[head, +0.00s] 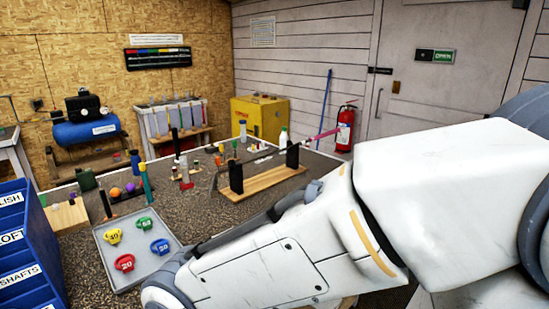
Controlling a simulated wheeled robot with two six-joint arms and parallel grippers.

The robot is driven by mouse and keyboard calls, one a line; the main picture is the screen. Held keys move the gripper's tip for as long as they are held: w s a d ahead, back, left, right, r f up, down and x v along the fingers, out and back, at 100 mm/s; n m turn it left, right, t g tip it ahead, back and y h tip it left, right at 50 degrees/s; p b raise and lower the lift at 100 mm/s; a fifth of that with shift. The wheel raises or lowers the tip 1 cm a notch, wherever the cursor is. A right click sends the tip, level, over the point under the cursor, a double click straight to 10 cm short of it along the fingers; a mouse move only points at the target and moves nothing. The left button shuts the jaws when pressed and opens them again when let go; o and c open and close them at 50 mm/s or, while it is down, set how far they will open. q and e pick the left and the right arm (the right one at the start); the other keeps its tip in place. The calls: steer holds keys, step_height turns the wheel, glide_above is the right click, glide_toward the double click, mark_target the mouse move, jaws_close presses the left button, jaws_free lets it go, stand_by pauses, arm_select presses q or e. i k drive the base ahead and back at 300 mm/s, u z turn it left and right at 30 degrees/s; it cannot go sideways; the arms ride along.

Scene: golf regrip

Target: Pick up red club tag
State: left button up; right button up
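The red club tag (124,263), marked with a number that looks like 20, lies at the near end of a grey tray (119,283) on the left of the bench. In the same tray lie a yellow tag (113,236), a green tag (145,223) and a blue tag (160,246), apart from each other. My white right arm crosses the lower right of the head view, and its lowest visible part is just right of the tray. Neither gripper shows. Nothing visible touches the red tag.
A blue labelled drawer unit (22,250) stands left of the tray. A club with a pink grip (324,134) rests on a wooden stand (262,184) with black uprights. Bottles and small items crowd the back of the bench. Speckled bench surface (185,215) is clear between tray and stand.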

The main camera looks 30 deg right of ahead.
mark_target(125, 261)
steer(key=u, duration=0.55)
steer(key=k, duration=1.25)
steer(key=z, duration=0.5)
steer(key=i, duration=1.75)
steer(key=u, duration=0.8)
